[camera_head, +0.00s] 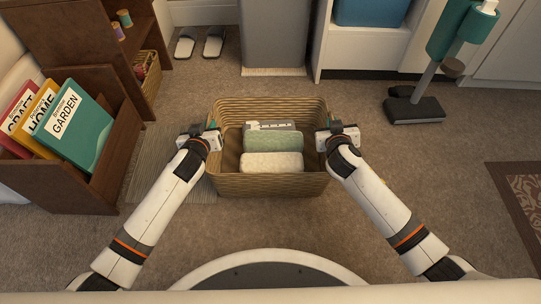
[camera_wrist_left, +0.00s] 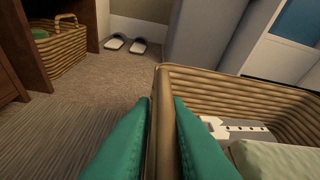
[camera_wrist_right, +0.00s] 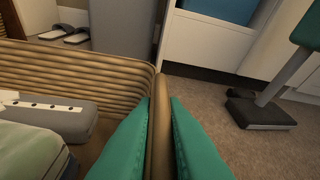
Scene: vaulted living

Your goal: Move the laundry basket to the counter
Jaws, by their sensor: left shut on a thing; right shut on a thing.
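The wicker laundry basket (camera_head: 268,106) is in the middle of the head view, upright, with a green folded cloth (camera_head: 272,141), a cream folded cloth (camera_head: 271,163) and a grey item with a white strip (camera_head: 270,126) inside. My left gripper (camera_head: 212,134) is shut on the basket's left rim; in the left wrist view the rim (camera_wrist_left: 164,125) runs between the teal fingers. My right gripper (camera_head: 324,131) is shut on the right rim, which also shows between the fingers in the right wrist view (camera_wrist_right: 159,130). I cannot clearly tell whether the basket touches the floor. I cannot identify the counter for certain.
A wooden rack with books (camera_head: 80,132) stands at the left. A smaller basket (camera_head: 148,75) and slippers (camera_head: 213,46) are behind it. A grey bin-like block (camera_head: 274,35), a white cabinet (camera_head: 365,50) and an upright vacuum (camera_head: 413,104) stand beyond. A patterned rug (camera_head: 525,190) lies right.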

